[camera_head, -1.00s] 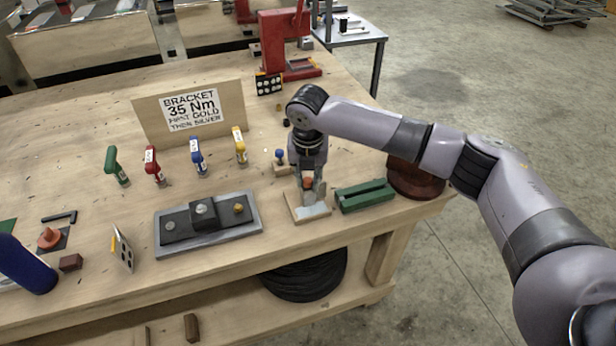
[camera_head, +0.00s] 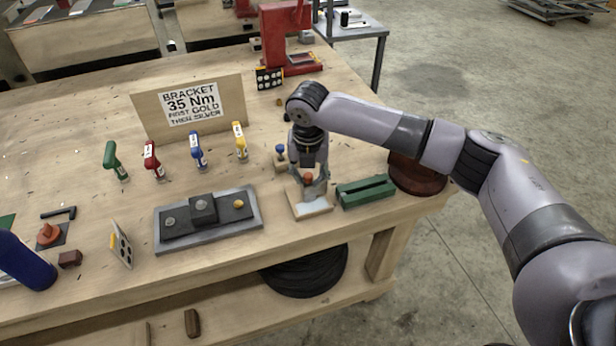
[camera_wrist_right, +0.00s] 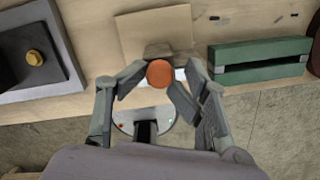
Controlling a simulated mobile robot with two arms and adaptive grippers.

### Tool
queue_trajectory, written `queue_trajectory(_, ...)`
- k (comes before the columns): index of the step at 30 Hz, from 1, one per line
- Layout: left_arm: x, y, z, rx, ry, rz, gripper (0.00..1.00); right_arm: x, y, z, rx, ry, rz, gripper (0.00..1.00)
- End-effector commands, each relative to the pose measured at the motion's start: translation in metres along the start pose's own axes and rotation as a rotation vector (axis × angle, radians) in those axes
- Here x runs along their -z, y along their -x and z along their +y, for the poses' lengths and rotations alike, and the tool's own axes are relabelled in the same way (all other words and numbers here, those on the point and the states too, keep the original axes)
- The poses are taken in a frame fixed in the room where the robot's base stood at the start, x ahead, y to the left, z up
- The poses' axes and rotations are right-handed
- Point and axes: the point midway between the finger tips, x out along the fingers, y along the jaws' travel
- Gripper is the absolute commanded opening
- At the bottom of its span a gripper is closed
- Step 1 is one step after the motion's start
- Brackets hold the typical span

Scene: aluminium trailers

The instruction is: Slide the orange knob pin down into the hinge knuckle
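The orange knob pin (camera_head: 308,177) stands over a small wooden board (camera_head: 296,204) with a pale metal hinge plate (camera_head: 313,203) near the bench's front edge. My right gripper (camera_head: 313,185) reaches down from above, its fingers on both sides of the knob. In the right wrist view the round orange knob (camera_wrist_right: 160,73) sits between the fingertips (camera_wrist_right: 160,80), which appear to press on it. The pin's shaft and the knuckle opening are hidden beneath the knob and fingers, so I cannot tell how deep the pin sits. My left gripper is not in view.
A green slotted block (camera_head: 366,191) stands right of the board, a dark red round stand (camera_head: 416,177) behind it. A grey bracket fixture (camera_head: 252,219) lies left. A small blue-knobbed piece (camera_head: 280,151) stands close behind. Several coloured tools stand before the sign (camera_head: 193,104).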

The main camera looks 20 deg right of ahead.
Motion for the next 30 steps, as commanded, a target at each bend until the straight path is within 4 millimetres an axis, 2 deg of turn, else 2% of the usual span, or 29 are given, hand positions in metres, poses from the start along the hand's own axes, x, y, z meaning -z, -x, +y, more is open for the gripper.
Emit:
queue_trajectory(5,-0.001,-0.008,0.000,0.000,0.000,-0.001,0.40,-0.003,0.031,0.001,-0.006,0.000,-0.007,0.40)
queue_trajectory(12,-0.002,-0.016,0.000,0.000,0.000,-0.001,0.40,-0.003,0.087,0.001,-0.007,-0.001,-0.009,0.40)
queue_trajectory(16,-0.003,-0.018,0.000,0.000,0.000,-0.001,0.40,-0.003,0.110,0.001,-0.006,-0.002,-0.008,0.40)
queue_trajectory(22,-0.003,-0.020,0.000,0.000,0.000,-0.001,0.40,-0.003,0.127,0.001,-0.005,-0.002,-0.007,0.40)
queue_trajectory(30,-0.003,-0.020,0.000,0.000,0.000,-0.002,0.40,-0.002,0.129,0.001,-0.005,-0.002,-0.006,0.40)
